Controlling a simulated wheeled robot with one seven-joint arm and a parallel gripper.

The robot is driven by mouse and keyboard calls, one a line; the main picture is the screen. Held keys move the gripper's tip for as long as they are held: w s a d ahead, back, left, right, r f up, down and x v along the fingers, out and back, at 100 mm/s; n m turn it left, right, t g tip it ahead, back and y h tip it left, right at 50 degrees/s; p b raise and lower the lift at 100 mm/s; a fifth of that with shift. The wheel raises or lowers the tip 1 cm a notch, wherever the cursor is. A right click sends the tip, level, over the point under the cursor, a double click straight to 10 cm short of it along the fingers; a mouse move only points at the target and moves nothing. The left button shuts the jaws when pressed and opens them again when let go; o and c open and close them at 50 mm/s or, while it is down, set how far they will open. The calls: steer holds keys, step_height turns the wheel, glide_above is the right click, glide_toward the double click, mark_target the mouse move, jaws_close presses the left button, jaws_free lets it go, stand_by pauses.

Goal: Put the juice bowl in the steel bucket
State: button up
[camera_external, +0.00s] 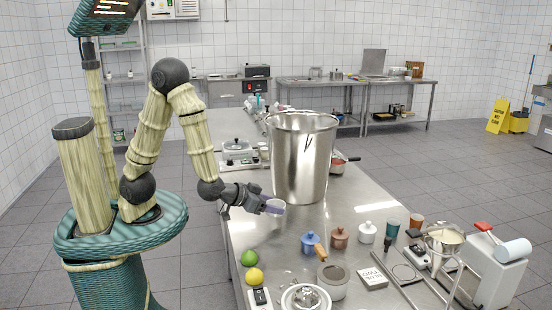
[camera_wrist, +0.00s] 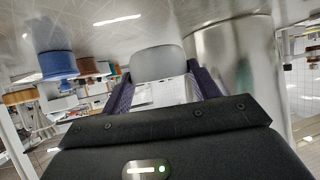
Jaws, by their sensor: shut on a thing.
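The juice bowl (camera_external: 276,207) is small and pale, and it sits between the fingers of my gripper (camera_external: 268,205). In the wrist view the bowl (camera_wrist: 157,62) shows as a smooth light-grey shape between the two dark purple fingers (camera_wrist: 155,90). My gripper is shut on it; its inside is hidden. The tall steel bucket (camera_external: 300,165) stands upright on the counter, just behind and right of my gripper in the external view. It also shows at the right of the wrist view (camera_wrist: 235,60). The bowl is outside the bucket, well below its rim.
On the steel counter (camera_external: 258,228), a lime (camera_external: 249,258), a lemon (camera_external: 254,276), a blue pot (camera_external: 310,243), a brown pot (camera_external: 340,237) and a white pot (camera_external: 367,232) stand nearer the camera. A scale (camera_external: 240,156) is behind. Bare counter lies around the gripper.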

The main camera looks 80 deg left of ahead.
steer(key=shift+w+a+r+p, duration=0.15)
steer(key=shift+w+p, duration=0.55)
steer(key=shift+p, duration=0.35)
steer(key=shift+w+a+r+p, duration=0.15)
steer(key=shift+w+p, duration=0.55)
steer(key=shift+p, duration=0.35)
glide_above(299, 217)
steer(key=shift+f+p, duration=0.35)
steer(key=shift+p, duration=0.1)
steer(key=shift+f, duration=1.75)
steer(key=shift+f, duration=0.1)
steer(key=shift+f, duration=0.15)
steer(key=o, duration=1.1)
steer(key=shift+c, duration=0.2)
